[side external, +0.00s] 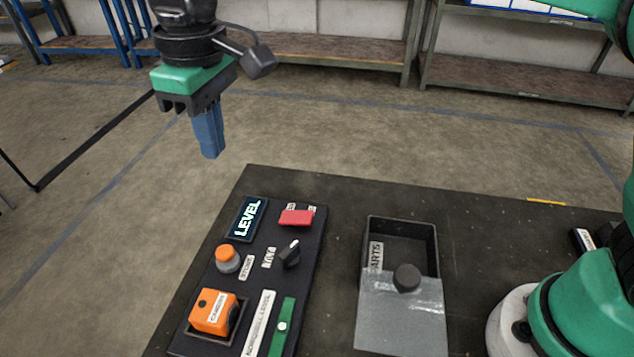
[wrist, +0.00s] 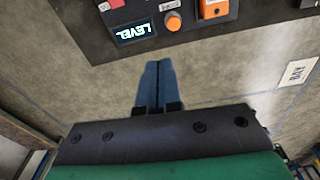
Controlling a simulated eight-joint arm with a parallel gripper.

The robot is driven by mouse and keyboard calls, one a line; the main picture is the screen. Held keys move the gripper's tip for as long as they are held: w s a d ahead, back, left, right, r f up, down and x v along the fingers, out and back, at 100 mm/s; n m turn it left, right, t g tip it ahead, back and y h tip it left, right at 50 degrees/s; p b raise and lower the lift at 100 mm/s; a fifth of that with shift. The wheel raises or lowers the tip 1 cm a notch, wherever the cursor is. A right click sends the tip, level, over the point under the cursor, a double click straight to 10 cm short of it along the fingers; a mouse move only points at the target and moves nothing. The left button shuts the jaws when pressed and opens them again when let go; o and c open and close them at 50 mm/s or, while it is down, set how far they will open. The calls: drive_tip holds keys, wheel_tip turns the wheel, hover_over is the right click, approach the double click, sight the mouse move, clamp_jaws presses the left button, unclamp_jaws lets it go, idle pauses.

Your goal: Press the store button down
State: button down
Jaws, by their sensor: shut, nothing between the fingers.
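The store button is an orange round push button on a grey base (side external: 227,258), on the left side of the black control panel (side external: 262,229). A small white label next to it reads STORE. In the wrist view the orange button (wrist: 173,21) is near the top, beside the lit LEVEL display. My gripper (side external: 211,152) is shut and empty, with its blue fingers pointing down. It hangs in the air beyond the panel's far edge, apart from the button. In the wrist view the shut fingers (wrist: 156,75) are over the floor, below the panel's edge.
The panel also carries the LEVEL display (side external: 247,219), a red switch (side external: 296,217), a black knob (side external: 289,254), an orange block (side external: 213,312) and a green slider strip (side external: 283,326). A grey parts box with a partly covering lid (side external: 401,325) is right of it on the dark table.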

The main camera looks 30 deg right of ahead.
sight(224, 251)
drive_tip(key=a, duration=0.2)
drive_tip(key=shift+s+a+f+n, duration=0.4)
drive_tip(key=shift+f, duration=0.15)
wheel_tip(224, 251, down, 14)
drive_tip(key=shift+r, duration=0.1)
idle(0.5)
drive_tip(key=shift+f, duration=1.1)
wheel_tip(224, 251, up, 15)
